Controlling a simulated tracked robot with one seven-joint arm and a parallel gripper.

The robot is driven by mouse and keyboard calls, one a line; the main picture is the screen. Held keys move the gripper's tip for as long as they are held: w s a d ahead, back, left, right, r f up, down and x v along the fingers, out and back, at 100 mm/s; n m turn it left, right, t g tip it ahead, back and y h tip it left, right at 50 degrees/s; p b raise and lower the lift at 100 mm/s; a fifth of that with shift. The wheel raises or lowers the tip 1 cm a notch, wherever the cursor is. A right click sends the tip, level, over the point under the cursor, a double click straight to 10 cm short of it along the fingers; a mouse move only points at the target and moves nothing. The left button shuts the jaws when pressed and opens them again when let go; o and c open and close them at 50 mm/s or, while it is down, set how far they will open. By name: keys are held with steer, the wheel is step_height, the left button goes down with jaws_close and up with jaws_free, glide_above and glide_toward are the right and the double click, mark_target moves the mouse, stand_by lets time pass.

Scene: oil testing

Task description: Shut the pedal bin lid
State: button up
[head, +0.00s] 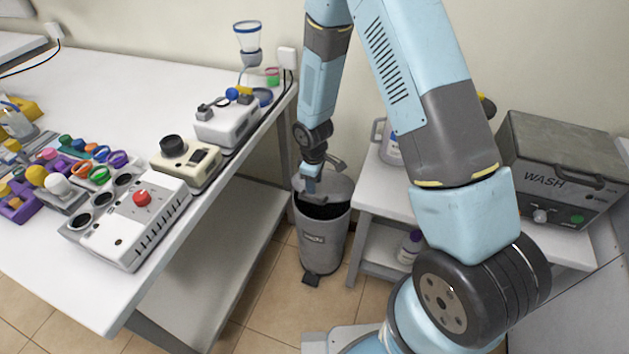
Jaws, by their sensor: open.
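The grey pedal bin (322,238) stands on the tiled floor between the white bench and the smaller white table. Its dark mouth shows, so its lid (341,187) is raised at the back. The black pedal (311,279) is at the foot of the bin's front. My gripper (310,187) points down over the bin's rear left, in front of part of the lid. It is open with nothing seen in it. I cannot tell whether it touches the lid, and its fingertips are small and partly hard to make out.
The white bench (140,75) on the left carries several instruments, with its edge close to the bin. The small white table (377,202) on the right holds a jug (388,148) and a grey WASH unit (560,170). Floor in front of the bin is free.

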steer(key=shift+r, duration=0.1)
step_height(320, 180, up, 14)
steer(key=shift+s+f, duration=0.15)
steer(key=shift+f, duration=0.1)
stand_by(0.5)
steer(key=shift+a, duration=0.1)
